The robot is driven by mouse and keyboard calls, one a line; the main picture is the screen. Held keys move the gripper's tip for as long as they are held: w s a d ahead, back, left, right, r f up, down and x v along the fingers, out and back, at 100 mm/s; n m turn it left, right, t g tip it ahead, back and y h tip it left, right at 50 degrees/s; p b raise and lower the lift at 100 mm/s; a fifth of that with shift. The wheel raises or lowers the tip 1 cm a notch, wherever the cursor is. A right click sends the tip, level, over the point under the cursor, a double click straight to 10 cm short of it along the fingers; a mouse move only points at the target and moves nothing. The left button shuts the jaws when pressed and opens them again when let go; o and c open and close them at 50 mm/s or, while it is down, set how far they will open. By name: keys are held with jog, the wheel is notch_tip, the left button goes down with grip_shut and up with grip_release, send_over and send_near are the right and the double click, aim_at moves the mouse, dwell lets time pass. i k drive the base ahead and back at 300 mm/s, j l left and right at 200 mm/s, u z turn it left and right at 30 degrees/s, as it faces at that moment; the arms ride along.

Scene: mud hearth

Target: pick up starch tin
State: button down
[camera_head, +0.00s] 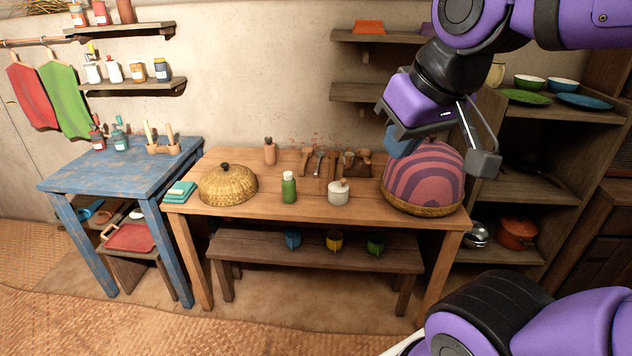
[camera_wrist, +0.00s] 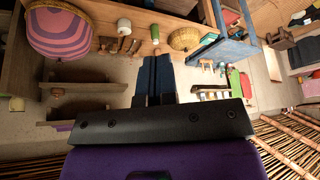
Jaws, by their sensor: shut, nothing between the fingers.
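I cannot tell for sure which container is the starch tin, as no label is readable. Small containers stand on the lower left wall shelf: a white one (camera_head: 114,72), an orange-and-white one (camera_head: 138,71) and a dark blue-and-yellow one (camera_head: 161,70). On the low bench under the table stand a blue (camera_head: 292,239), a yellow (camera_head: 334,241) and a green (camera_head: 376,243) small tin or cup. My gripper (camera_head: 400,145) is raised in front of the wall, near the striped dome. Its fingers (camera_wrist: 154,62) are shut and empty in the wrist view, apart from all these containers.
The wooden table (camera_head: 235,209) bears a woven dome (camera_head: 228,186), green bottle (camera_head: 289,188), white lidded pot (camera_head: 338,193) and striped dome (camera_head: 423,180). A blue table (camera_head: 120,172) stands left; an open shelf unit (camera_head: 520,183) stands right. The floor in front is clear.

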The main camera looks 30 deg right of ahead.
aim_at(334, 199)
jog(key=i+l, duration=0.75)
jog(key=i, duration=0.25)
